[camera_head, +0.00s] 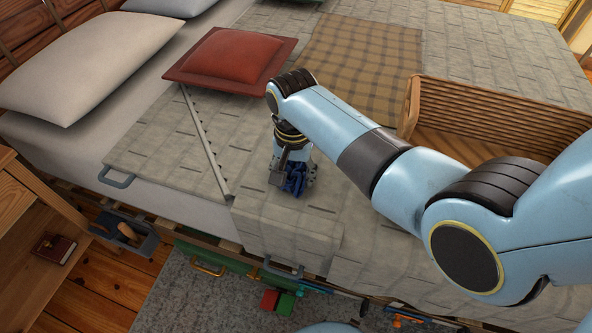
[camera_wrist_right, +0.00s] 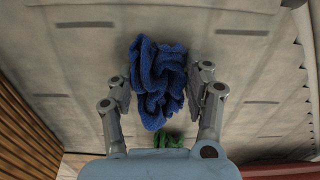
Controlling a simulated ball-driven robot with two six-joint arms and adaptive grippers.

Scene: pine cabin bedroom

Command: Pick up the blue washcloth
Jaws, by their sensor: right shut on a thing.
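The blue washcloth (camera_head: 297,180) is crumpled on the grey quilted bedcover near the bed's front edge. In the right wrist view the washcloth (camera_wrist_right: 158,80) is a bunched, ribbed blue bundle between the two fingers. My right gripper (camera_head: 294,178) points down over it and is shut on it; the gripper (camera_wrist_right: 165,88) has one finger on each side of the cloth. In the head view the gripper hides part of the cloth. I cannot tell whether the cloth is clear of the bedcover. My left gripper is not in view.
A wicker basket (camera_head: 480,113) stands on the bed at right. A red cushion (camera_head: 228,58) and a checked blanket (camera_head: 358,58) lie behind the gripper. A small green thing (camera_wrist_right: 170,141) shows near the cloth in the wrist view. Bare bedcover (camera_head: 165,140) lies to the left.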

